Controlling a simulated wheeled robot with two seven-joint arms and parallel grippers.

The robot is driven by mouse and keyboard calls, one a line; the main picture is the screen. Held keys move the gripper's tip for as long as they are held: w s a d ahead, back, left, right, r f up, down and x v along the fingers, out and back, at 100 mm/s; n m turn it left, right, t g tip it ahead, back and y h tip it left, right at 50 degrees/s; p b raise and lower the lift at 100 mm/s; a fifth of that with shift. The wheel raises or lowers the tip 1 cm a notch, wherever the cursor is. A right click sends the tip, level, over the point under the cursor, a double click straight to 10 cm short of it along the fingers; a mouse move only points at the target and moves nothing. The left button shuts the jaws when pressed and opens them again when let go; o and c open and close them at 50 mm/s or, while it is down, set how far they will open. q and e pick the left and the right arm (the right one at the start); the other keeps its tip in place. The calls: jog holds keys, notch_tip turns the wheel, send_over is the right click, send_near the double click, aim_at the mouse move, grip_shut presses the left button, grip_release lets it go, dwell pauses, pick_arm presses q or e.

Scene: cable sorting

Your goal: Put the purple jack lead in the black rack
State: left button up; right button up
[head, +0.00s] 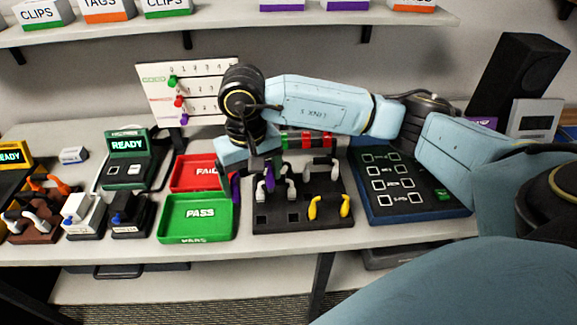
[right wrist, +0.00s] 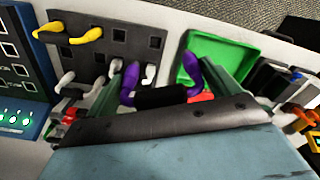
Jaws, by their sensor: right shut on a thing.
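The purple jack lead (right wrist: 193,76) shows as two purple ends with a black middle in the right wrist view. In the head view its purple (head: 236,187) shows beneath my right gripper (head: 256,172). My right gripper is shut on the lead, over the left part of the black rack (head: 290,222). The rack is a dark board with square holes; it also shows in the right wrist view (right wrist: 112,42). A yellow lead (head: 328,207) and white-grey leads (head: 335,170) sit in it. I cannot tell whether the purple ends touch the rack. My left gripper is not in view.
A green PASS tray (head: 196,232) stands left of the rack, with a red FAIL tray (head: 192,172) behind it. A blue panel (head: 410,205) stands to the right. A READY device (head: 127,145) and other leads stand further left. A shelf (head: 225,22) runs above.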

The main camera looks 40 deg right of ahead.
jog(key=shift+s+d+f+m+p, duration=0.3)
jog(key=shift+d+f+m, duration=0.5)
jog(key=shift+f, duration=0.6)
jog(key=shift+s+d+f+m+p, duration=0.3)
jog(key=shift+d+f+m, duration=0.45)
jog(key=shift+f, duration=0.7)
jog(key=shift+s+d+f+m+p, duration=0.2)
jog(key=shift+s+d+f+m, duration=0.3)
jog(key=shift+f+m, duration=0.7)
jog(key=shift+w+d+f+n+b, duration=0.15)
jog(key=shift+f+n+b, duration=0.1)
jog(key=shift+f+b, duration=0.4)
pick_arm(q)
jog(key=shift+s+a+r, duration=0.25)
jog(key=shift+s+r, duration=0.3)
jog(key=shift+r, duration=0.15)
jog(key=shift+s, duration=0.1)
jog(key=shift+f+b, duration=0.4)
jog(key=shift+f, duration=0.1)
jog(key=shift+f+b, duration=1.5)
jog(key=shift+b, duration=0.05)
pick_arm(e)
jog(key=shift+f, duration=0.9)
